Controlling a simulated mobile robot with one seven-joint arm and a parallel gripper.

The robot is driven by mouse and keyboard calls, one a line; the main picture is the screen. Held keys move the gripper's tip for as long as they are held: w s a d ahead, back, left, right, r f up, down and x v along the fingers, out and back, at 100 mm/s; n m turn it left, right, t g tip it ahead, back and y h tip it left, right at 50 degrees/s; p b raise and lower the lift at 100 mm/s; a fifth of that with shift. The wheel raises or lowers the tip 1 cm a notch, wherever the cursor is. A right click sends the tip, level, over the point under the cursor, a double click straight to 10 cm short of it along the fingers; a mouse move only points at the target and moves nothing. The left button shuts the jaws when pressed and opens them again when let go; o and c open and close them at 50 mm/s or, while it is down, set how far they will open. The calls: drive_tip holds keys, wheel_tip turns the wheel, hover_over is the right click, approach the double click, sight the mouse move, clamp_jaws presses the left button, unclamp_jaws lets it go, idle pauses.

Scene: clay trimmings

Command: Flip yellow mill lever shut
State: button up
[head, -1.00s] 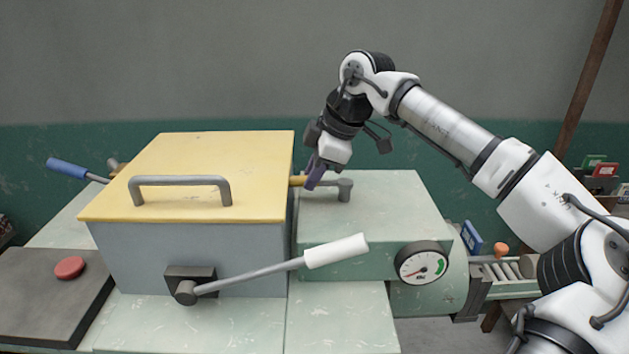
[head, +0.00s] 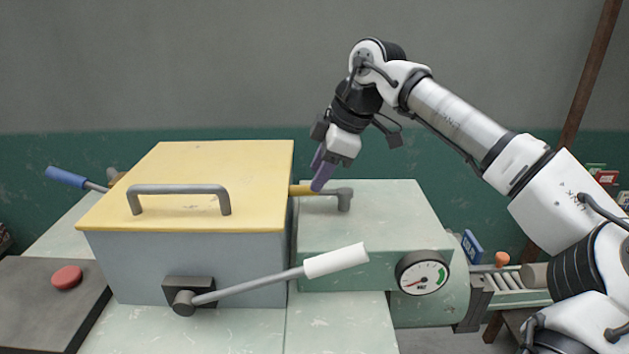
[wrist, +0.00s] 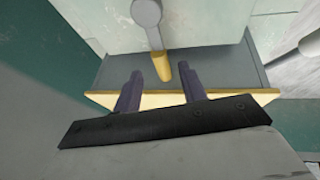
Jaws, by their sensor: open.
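The yellow mill lever has a short yellow grip (head: 302,190) and a grey arm (head: 330,192) on a pivot post atop the green housing (head: 380,215). It lies nearly flat, its grip pointing left toward the yellow-lidded box. My gripper (head: 320,181) is open, its purple fingers pointing down at the lever, close to where grip and arm meet. In the wrist view the yellow grip (wrist: 161,66) shows end-on between the two fingertips (wrist: 161,78). I cannot tell whether a finger touches it.
The grey box with a yellow lid (head: 215,175) and bar handle stands close on the left. A white-gripped lever (head: 335,260) juts across the front. A blue-gripped lever (head: 66,178), a red button (head: 67,277) and a gauge (head: 422,273) are also here.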

drive_tip(key=v, duration=1)
drive_tip(key=shift+r+b, duration=0.3)
drive_tip(key=shift+s+d, duration=0.1)
drive_tip(key=shift+d, duration=0.05)
